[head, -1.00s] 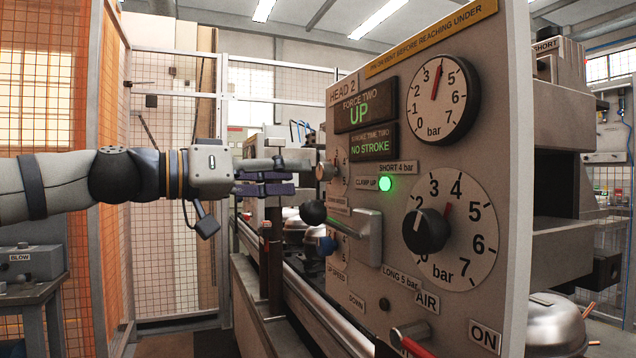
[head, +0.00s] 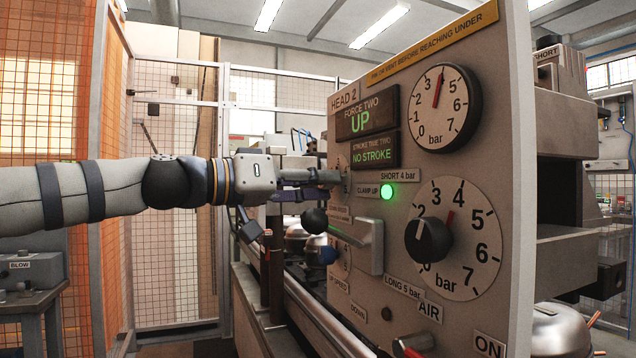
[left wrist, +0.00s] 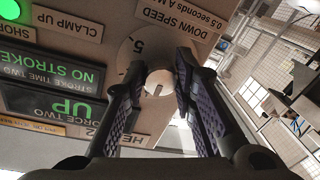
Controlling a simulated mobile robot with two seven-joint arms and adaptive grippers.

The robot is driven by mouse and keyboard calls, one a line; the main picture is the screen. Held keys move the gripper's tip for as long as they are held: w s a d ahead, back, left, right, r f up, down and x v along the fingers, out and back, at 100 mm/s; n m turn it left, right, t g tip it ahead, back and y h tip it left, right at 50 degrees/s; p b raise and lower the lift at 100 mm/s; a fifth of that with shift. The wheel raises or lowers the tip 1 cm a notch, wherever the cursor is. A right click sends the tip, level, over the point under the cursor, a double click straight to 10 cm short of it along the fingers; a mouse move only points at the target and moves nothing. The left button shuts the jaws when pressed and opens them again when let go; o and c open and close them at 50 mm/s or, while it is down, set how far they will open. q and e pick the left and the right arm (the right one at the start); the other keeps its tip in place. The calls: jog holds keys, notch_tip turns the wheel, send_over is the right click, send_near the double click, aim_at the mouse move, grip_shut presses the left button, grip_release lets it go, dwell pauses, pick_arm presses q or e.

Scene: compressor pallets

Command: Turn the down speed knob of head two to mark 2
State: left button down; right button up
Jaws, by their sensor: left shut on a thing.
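The head two panel (head: 345,292) stands at centre right in the head view. My left gripper (head: 334,185) is at its left part, fingers level, at the down speed dial (head: 340,160), which they partly cover. In the left wrist view, the pale round down speed knob (left wrist: 158,82) sits between the fingertips of my left gripper (left wrist: 157,90), shut on it. The dial plate (left wrist: 128,50) shows a 5 beside it, and the DOWN SPEED label (left wrist: 166,30) is readable. I cannot tell which mark the knob points to. My right gripper is not in view.
Just below my left gripper, a lever with a black ball (head: 314,220) sticks out of the panel. A blue up speed knob (head: 328,255) is lower down. A large black pressure knob (head: 428,240) and a gauge (head: 440,107) are to the right.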

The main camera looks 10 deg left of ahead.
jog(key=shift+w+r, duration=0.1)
pick_arm(q)
jog(key=shift+d+r+n+g+p, duration=0.1)
jog(key=shift+n+g+p, duration=0.5)
jog(key=shift+n, duration=2.1)
jog(key=shift+n+g+p, duration=0.1)
jog(key=shift+n+p, duration=1)
jog(key=shift+n, duration=1.6)
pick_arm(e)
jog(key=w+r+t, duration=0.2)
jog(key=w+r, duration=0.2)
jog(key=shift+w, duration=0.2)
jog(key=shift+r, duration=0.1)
pick_arm(q)
jog(key=c, duration=1.3)
grip_release()
